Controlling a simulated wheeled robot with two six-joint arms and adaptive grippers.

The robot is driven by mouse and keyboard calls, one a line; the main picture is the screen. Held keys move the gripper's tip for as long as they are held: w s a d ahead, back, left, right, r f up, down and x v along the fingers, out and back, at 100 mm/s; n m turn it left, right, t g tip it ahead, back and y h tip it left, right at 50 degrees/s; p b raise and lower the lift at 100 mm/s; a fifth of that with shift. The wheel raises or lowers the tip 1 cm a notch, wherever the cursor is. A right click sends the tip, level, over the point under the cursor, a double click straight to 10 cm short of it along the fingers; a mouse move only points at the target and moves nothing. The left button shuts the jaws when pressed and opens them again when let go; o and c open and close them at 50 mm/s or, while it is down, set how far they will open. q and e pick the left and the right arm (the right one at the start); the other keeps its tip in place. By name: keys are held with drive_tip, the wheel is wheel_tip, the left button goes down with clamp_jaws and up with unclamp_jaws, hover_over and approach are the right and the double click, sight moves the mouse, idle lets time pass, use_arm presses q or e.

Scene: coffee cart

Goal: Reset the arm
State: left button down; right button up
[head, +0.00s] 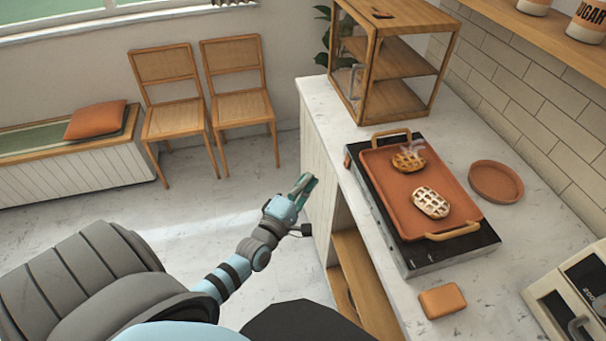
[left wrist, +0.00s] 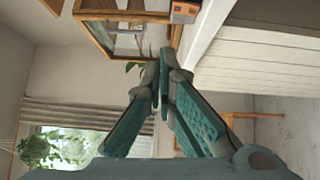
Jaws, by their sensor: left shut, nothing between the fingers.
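My left gripper (head: 303,188) is shut and empty. In the head view it hangs in the air just left of the counter's front panel, below the level of the countertop. It also shows in the left wrist view (left wrist: 160,60), with its two teal fingers meeting at the tips and nothing between them. My right gripper is in neither view.
The marble counter (head: 382,285) carries a black stove with an orange tray (head: 400,207) holding two waffles, a wooden cabinet (head: 372,85), a terracotta dish (head: 495,181) and an orange block (head: 442,301). Two chairs (head: 240,105) stand behind. The floor left of my arm is clear.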

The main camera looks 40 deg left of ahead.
use_arm(q)
drive_tip(key=shift+s, duration=0.8)
drive_tip(key=shift+d, duration=0.1)
drive_tip(key=s+f+m+g, duration=0.3)
drive_tip(key=s+f+m, duration=0.2)
drive_tip(key=f, duration=0.5)
drive_tip(key=s+f+m+g, duration=0.4)
drive_tip(key=s+f+m, duration=0.1)
drive_tip(key=f, duration=0.4)
drive_tip(key=s+f+m+g, duration=0.3)
drive_tip(key=s+f+m, duration=0.3)
drive_tip(key=f, duration=0.4)
drive_tip(key=s+d+f+m+g, duration=0.2)
drive_tip(key=s+f, duration=0.3)
drive_tip(key=s, duration=0.6)
drive_tip(key=s+d+f+m+g, duration=0.2)
drive_tip(key=s+f+g, duration=0.3)
drive_tip(key=s, duration=0.7)
drive_tip(key=shift+s+d+h, duration=0.25)
drive_tip(key=shift+s+h, duration=0.05)
drive_tip(key=shift+h, duration=0.1)
